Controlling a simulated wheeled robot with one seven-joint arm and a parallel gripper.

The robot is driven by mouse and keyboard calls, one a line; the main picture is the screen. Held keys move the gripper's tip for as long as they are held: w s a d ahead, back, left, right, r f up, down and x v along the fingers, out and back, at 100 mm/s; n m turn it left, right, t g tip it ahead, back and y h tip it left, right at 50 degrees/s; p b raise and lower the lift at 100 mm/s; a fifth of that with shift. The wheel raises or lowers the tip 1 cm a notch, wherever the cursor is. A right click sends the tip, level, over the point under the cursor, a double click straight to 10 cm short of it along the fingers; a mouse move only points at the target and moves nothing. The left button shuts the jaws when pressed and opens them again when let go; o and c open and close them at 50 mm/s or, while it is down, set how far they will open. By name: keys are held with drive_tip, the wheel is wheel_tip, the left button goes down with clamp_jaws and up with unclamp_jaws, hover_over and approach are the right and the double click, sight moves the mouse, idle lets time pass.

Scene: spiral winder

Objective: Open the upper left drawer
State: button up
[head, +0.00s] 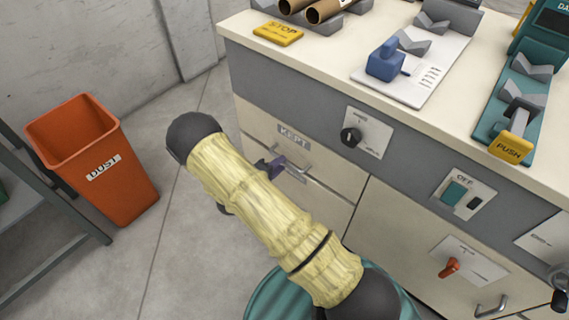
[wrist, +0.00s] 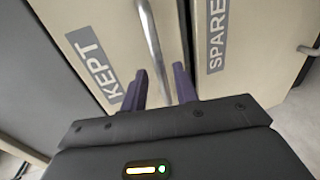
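The upper left drawer (head: 326,197) is a cream front with a grey KEPT label (head: 294,136). It looks shut, flush with the cabinet. Its silver bar handle (head: 296,172) sits below the label; the handle (wrist: 150,38) also runs down the wrist view. My gripper (head: 270,166) is in front of the drawer at the handle's left end, partly hidden by my arm. In the wrist view my gripper (wrist: 160,78) has its purple fingers apart, with the handle bar running into the gap between them. I cannot tell whether either finger touches the bar.
A SPARE front (wrist: 238,40) adjoins the KEPT drawer in the wrist view. An orange DUST bin (head: 95,160) and a grey rack (head: 45,240) stand left. Open floor lies between bin and cabinet.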

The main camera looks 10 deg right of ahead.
drive_tip(key=shift+b+x, duration=0.3)
drive_tip(key=shift+x, duration=1.35)
clamp_jaws()
